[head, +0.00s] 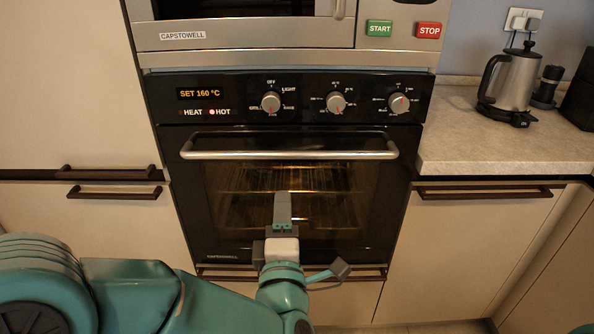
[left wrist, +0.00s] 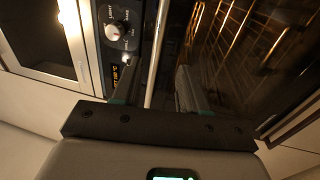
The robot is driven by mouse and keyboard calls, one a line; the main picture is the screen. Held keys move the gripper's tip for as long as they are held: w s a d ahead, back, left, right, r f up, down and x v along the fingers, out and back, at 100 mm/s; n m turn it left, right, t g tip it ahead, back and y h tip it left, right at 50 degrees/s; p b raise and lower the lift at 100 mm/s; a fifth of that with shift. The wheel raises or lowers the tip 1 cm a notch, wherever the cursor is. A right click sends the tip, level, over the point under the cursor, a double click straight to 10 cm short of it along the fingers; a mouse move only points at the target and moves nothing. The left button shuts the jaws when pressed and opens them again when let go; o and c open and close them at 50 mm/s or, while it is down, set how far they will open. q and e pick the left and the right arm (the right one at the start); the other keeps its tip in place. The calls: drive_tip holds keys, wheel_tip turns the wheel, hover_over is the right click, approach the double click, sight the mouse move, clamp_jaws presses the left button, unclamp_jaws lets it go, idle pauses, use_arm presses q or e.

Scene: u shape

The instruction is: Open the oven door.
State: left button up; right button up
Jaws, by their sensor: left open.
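The oven door (head: 385,200) is a black-framed glass door, closed flat against the front, with wire racks lit behind the glass. Its handle (head: 290,155) is a long horizontal silver bar across the top of the door. My left gripper (head: 283,208) is open and empty in front of the door, lower in the head view than the bar. In the left wrist view the gripper (left wrist: 157,80) has a finger on each side of the handle (left wrist: 156,45), which runs up the picture between them. Whether the fingertips reach the bar is unclear. My right gripper is not in view.
The control panel (head: 236,104) with three knobs sits above the door. A microwave (head: 240,33) is built in above it. At right a worktop (head: 480,140) holds a kettle (head: 515,80). Drawer handles (head: 485,193) stick out on both sides.

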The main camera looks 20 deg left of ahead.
sight(289, 158)
use_arm(q)
drive_tip(key=shift+h, duration=0.3)
drive_tip(key=x, duration=0.5)
drive_tip(key=p+x, duration=0.1)
drive_tip(key=x, duration=0.4)
drive_tip(key=d+x, duration=0.1)
drive_tip(key=x, duration=0.4)
drive_tip(key=shift+w+a+r, duration=0.1)
drive_tip(key=shift+w+r, duration=0.2)
clamp_jaws()
